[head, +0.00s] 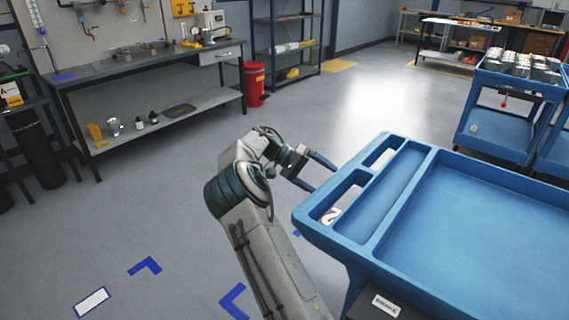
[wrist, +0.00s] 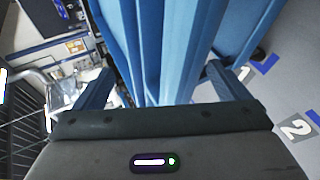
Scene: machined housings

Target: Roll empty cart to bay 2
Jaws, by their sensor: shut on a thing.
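The blue cart (head: 480,215) fills the right of the head view, and the visible part of its top tray is empty. Its near-left end has a slotted handle rim (head: 345,185). My gripper (head: 324,177) is at that rim, one finger on each side of the edge as far as the view shows. In the wrist view the blue cart body (wrist: 165,50) runs up between my two fingers (wrist: 160,88), and the gripper is shut on it. A floor number 2 (wrist: 297,127) and a number 1 (wrist: 243,73) show beside the cart in the wrist view.
Blue corner marks (head: 145,265) and a white floor plate (head: 92,302) lie on open floor at left. A workbench (head: 150,68), red bin (head: 254,83) and shelf rack (head: 290,45) line the back. Another blue cart (head: 508,112) carrying metal parts stands at far right.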

